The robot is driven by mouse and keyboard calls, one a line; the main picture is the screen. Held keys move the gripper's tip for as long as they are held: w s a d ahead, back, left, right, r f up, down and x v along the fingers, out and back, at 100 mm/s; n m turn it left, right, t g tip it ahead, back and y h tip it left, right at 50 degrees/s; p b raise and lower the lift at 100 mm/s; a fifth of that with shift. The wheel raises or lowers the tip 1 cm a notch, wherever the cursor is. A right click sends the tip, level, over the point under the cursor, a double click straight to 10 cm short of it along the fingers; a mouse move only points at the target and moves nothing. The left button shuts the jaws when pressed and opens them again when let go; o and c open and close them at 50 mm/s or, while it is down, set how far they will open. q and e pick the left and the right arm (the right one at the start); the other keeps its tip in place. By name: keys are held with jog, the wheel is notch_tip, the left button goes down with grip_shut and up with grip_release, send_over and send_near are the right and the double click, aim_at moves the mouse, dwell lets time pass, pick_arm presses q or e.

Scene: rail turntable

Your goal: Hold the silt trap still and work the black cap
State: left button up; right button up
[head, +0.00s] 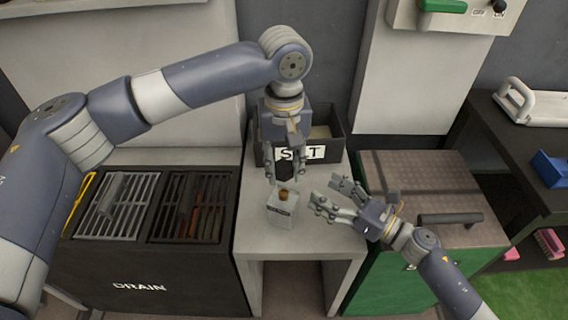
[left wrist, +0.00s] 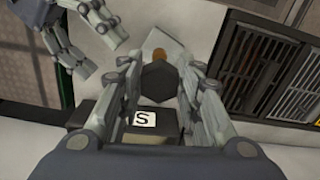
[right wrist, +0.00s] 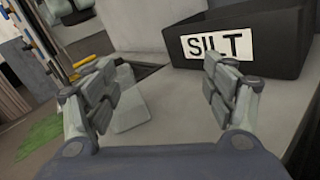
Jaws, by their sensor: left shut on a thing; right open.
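The silt trap (head: 282,211) is a small grey box standing on the grey bench, with a brown neck (head: 284,194) bare on top. My left gripper (head: 287,170) is above it, shut on the black cap (left wrist: 158,82), which looks six-sided and is apart from the neck. In the left wrist view the trap (left wrist: 172,46) shows beyond the cap. My right gripper (head: 327,196) is open and empty just right of the trap. In the right wrist view the trap (right wrist: 131,108) is partly hidden behind the left finger.
A dark bin labelled SILT (head: 335,153) stands at the back of the bench (head: 255,245). Left is a black DRAIN unit (head: 150,278) with metal grates. Right is a green cabinet (head: 385,285) with a brown top and dark handle. The bench front is clear.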

aim_at(284, 169)
jog(key=s+a+n+g, duration=0.1)
jog(key=n, duration=0.1)
jog(key=s+a+f+n+g+y, duration=0.1)
jog(key=s+n+g, duration=0.1)
jog(key=s+a+f+n+g+y, duration=0.1)
jog(key=a+n, duration=0.1)
jog(key=shift+s, duration=0.2)
jog(key=shift+g, duration=0.3)
jog(key=shift+x, duration=3.65)
jog(key=c, duration=1.6)
pick_arm(q)
jog(key=shift+f, duration=1.9)
jog(key=shift+c, duration=0.2)
jog(key=shift+o, duration=0.2)
